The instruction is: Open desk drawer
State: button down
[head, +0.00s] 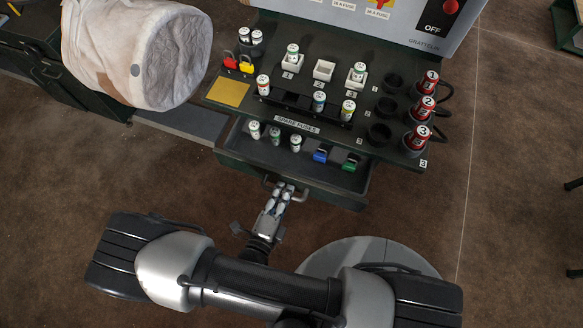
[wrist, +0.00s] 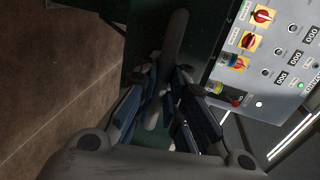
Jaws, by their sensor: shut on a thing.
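The desk drawer (head: 341,183) is partly pulled out from under the dark desk top (head: 222,112). Inside it are several small green-and-white fuses (head: 275,133), a blue clip-like item (head: 320,155) and a green one (head: 350,162). My gripper (head: 282,188) is shut on the drawer's handle (head: 299,196) at the middle of its front. In the wrist view my gripper's fingers (wrist: 165,97) close around the grey handle bar (wrist: 173,40). Part of the handle is hidden by the fingers.
On the desk stand fuse holders, red numbered cylinders (head: 424,108) at the right and a yellow plate (head: 229,92) at the left. A control panel (head: 430,25) stands behind. Brown floor (head: 420,215) is clear at the right.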

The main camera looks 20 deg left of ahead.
jog(key=f+v, duration=0.1)
jog(key=v, duration=0.8)
jog(key=shift+s+f, duration=0.2)
jog(key=c, duration=1.9)
grip_release()
jog(key=shift+c, duration=0.2)
jog(key=shift+f, duration=0.1)
jog(key=d+v, duration=0.1)
jog(key=v, duration=1.1)
jog(key=shift+a, duration=0.5)
